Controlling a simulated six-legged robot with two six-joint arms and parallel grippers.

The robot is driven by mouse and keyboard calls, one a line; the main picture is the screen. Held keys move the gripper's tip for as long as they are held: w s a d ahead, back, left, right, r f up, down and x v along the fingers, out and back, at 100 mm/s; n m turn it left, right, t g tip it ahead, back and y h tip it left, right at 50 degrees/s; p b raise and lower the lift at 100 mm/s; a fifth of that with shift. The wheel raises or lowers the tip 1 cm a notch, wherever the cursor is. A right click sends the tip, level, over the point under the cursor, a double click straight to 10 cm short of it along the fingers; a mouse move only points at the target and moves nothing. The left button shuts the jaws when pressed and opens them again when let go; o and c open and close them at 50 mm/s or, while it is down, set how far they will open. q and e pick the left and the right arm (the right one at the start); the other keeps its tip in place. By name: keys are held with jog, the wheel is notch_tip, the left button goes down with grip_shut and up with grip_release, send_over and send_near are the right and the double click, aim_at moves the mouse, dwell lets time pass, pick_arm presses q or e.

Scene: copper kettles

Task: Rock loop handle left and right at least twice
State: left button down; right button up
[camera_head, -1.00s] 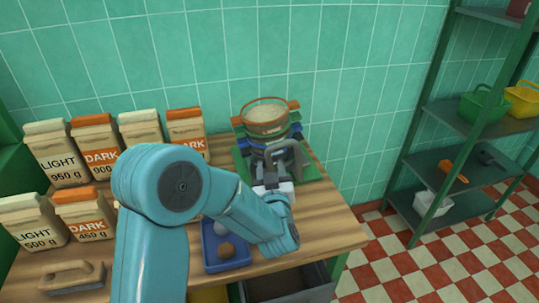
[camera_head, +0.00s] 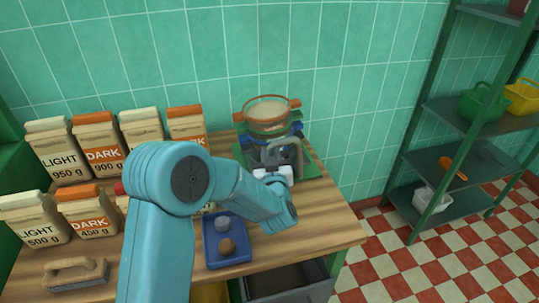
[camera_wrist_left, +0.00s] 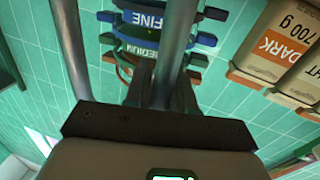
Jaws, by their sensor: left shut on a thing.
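The grey loop handle (camera_head: 291,147) rises at the front of a sieve shaker with a green base (camera_head: 308,171) at the table's right back corner. In the left wrist view, sieve rings labelled FINE (camera_wrist_left: 152,18) and MEDIUM (camera_wrist_left: 140,46) show beyond the gripper. My right gripper is not in view.
Several LIGHT and DARK paper bags (camera_head: 103,148) stand at the left. A blue tray (camera_head: 239,263) with small round items and a wooden-handled brush (camera_head: 75,272) lie in front. A green shelf rack (camera_head: 466,210) stands at the right across open floor.

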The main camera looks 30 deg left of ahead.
pick_arm(q)
jog(key=w+d+m+p, duration=0.1)
jog(key=w+m, duration=0.1)
jog(key=shift+d+r+m+g+p, duration=0.3)
jog(key=shift+d+r+m+p, duration=0.1)
jog(key=c, duration=1.1)
grip_release()
jog(key=shift+o, duration=0.2)
jog(key=b+v, duration=0.2)
jog(key=v, duration=1.4)
jog(key=shift+s+r, duration=0.1)
jog(key=shift+s, duration=0.05)
jog(key=shift+c, duration=0.2)
